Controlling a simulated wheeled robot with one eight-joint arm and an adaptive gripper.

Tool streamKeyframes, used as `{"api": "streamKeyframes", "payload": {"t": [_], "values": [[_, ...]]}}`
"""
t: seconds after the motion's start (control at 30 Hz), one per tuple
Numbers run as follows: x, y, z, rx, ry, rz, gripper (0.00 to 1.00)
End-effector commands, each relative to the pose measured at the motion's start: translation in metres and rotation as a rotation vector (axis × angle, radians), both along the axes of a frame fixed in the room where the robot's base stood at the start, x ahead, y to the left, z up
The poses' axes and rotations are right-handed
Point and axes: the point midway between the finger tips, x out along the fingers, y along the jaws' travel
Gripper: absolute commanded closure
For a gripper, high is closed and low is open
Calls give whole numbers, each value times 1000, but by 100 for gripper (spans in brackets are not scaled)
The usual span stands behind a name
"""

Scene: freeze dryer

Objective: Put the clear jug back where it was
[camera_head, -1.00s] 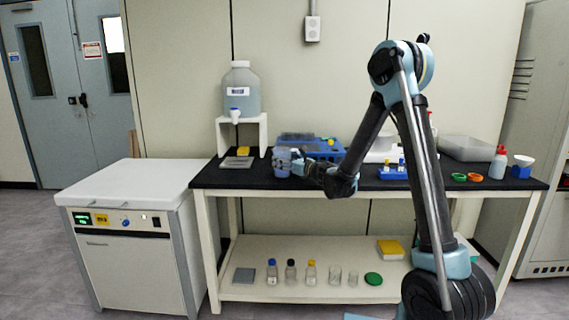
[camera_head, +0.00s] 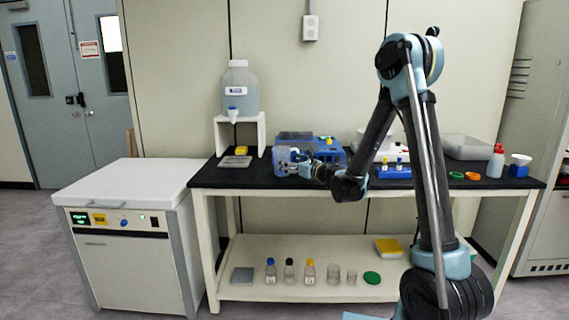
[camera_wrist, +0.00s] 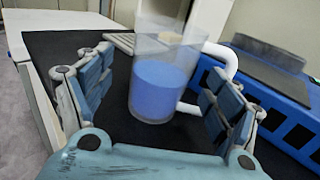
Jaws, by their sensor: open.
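The clear jug (camera_wrist: 158,82) stands upright on the black bench top in the wrist view, with blue liquid in its lower part and a white handle on its right. In the head view the jug (camera_head: 281,161) is near the bench's left part, just left of my gripper (camera_head: 299,165). In the wrist view my gripper (camera_wrist: 155,100) is open, with one finger pad on each side of the jug. The jug sits between or just beyond the fingertips. I see a gap on the left; on the right the handle overlaps the finger, and contact cannot be told.
A blue rack (camera_head: 328,154) stands close right of the jug. A large carboy (camera_head: 240,92) sits on a white stand (camera_head: 254,133) behind left. A yellow item and grey plate (camera_head: 235,161) lie under it. Bare bench (camera_head: 225,178) lies in front left.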

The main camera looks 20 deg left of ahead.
Motion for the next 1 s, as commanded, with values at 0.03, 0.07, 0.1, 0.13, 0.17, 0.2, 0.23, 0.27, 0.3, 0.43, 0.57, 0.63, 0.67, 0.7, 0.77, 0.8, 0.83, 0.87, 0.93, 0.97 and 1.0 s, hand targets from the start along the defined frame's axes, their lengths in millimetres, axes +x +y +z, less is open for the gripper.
{"api": "streamKeyframes", "payload": {"t": [0.03,0.07,0.1,0.13,0.17,0.2,0.23,0.27,0.3,0.43,0.57,0.63,0.67,0.7,0.77,0.8,0.83,0.87,0.93,0.97,1.0], "values": [[-6,-10,0,0,0,-1,17],[-9,-15,0,0,0,-2,17],[-13,-21,0,0,0,-2,17],[-16,-26,0,0,0,-2,17],[-19,-30,0,0,0,-1,17],[-22,-36,0,0,0,-1,17],[-25,-40,0,0,0,-1,17],[-27,-43,0,0,0,-1,17],[-30,-48,0,0,0,-1,17],[-36,-57,0,0,0,1,17],[-39,-62,0,0,0,1,17],[-40,-62,0,0,0,1,17],[-40,-62,0,0,0,1,17],[-39,-63,1,2,2,-2,17],[-37,-67,4,15,13,-15,17],[-35,-71,9,31,27,-34,17],[-32,-76,13,48,43,-51,17],[-29,-83,19,71,62,-75,17],[-20,-103,34,138,120,-144,17],[-16,-113,40,173,150,-178,17],[-11,-128,49,222,191,-226,17]]}}
